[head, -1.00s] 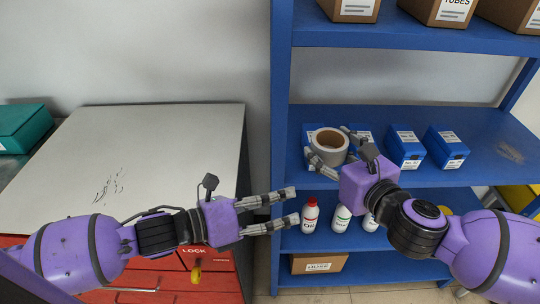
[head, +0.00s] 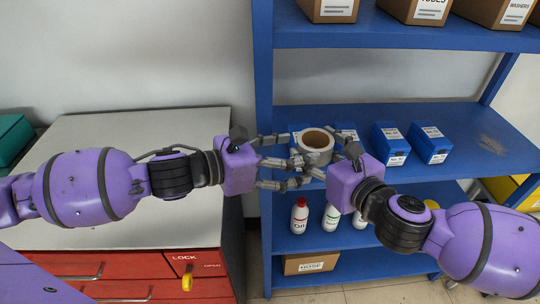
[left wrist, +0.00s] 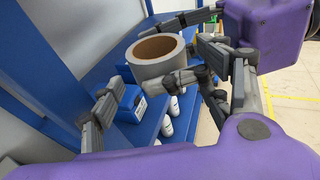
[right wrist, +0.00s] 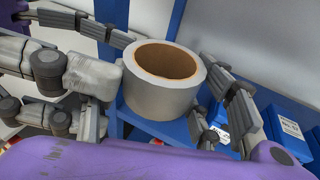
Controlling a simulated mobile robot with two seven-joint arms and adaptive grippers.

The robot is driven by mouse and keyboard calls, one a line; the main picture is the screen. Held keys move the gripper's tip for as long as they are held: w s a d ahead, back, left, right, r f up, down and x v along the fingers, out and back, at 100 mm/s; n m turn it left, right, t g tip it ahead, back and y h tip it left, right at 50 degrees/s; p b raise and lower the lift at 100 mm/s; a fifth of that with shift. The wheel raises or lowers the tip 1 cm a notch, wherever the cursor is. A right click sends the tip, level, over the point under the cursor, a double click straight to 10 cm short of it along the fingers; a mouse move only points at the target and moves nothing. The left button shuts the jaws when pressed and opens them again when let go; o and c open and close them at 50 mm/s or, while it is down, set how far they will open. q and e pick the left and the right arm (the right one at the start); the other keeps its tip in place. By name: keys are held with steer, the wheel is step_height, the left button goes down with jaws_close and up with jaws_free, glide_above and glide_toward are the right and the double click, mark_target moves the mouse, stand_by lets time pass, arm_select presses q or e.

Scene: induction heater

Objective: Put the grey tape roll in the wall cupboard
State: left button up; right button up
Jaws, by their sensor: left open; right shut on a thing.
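The grey tape roll (head: 318,154), with a brown core, is held in front of the blue shelf's middle board. My right gripper (head: 325,152) is shut on it, with fingers on both sides of the roll in the right wrist view (right wrist: 160,103). My left gripper (head: 290,163) is open, its fingers reaching to the roll's left side. In the left wrist view the roll (left wrist: 163,66) appears just beyond its fingers; whether they touch it I cannot tell. The wall cupboard is not in view.
Blue boxes (head: 390,150) stand on the middle board behind the roll. Bottles (head: 299,217) stand on the board below, and brown cartons (head: 425,10) sit above. A grey-topped red cabinet (head: 120,135) with clear top space is at the left.

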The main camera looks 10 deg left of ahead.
mark_target(307, 151)
arm_select(q)
steer(key=shift+x, duration=1.95)
steer(key=shift+c, duration=0.4)
steer(key=c, duration=0.8)
arm_select(e)
steer(key=shift+r, duration=0.1)
arm_select(q)
steer(key=shift+c, duration=0.6)
arm_select(e)
steer(key=o, duration=1.3)
